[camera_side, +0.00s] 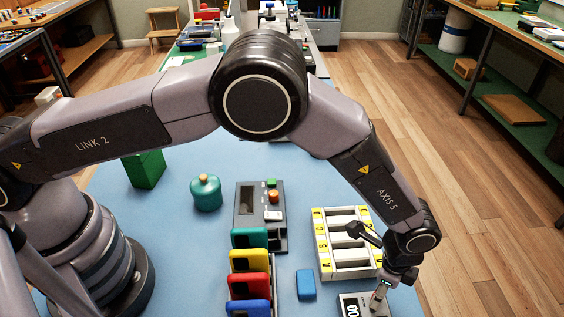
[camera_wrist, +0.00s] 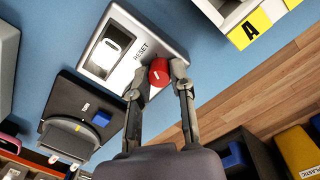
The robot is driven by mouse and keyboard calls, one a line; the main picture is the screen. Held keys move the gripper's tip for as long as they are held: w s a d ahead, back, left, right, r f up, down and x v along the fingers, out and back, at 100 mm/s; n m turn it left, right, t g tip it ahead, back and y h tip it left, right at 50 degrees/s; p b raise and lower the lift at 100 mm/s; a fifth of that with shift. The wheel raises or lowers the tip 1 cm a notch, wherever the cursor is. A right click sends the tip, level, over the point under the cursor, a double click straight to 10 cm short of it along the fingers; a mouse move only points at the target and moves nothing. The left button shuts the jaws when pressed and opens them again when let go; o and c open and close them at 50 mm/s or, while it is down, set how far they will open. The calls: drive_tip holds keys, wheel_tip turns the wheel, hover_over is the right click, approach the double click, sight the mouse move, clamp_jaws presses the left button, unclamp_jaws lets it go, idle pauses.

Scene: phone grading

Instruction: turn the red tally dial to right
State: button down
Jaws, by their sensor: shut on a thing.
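The red tally dial (camera_wrist: 159,73) sits at the corner of a grey tally box (camera_wrist: 118,50) marked RESET, with a white counter window. My gripper (camera_wrist: 158,82) has one finger on each side of the dial and is shut on it. In the side view my gripper (camera_side: 380,294) reaches down over the tally box (camera_side: 351,306) at the bottom edge. The dial is hidden there by the gripper, and the box is partly cut off. Which way the dial points cannot be told.
A white and yellow lettered rack (camera_side: 325,262) stands just behind the tally box. A blue block (camera_side: 305,284) lies left of it. Several coloured phones (camera_side: 249,262) stand in a row, with a dark grey device (camera_side: 247,203) behind. The mat's right edge is close by.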

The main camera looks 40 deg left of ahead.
drive_tip(key=shift+m, duration=0.6)
drive_tip(key=c, duration=1.3)
unclamp_jaws()
drive_tip(key=shift+o, duration=0.2)
drive_tip(key=shift+r, duration=0.1)
wheel_tip(320, 180, up, 12)
drive_tip(key=shift+w, duration=0.3)
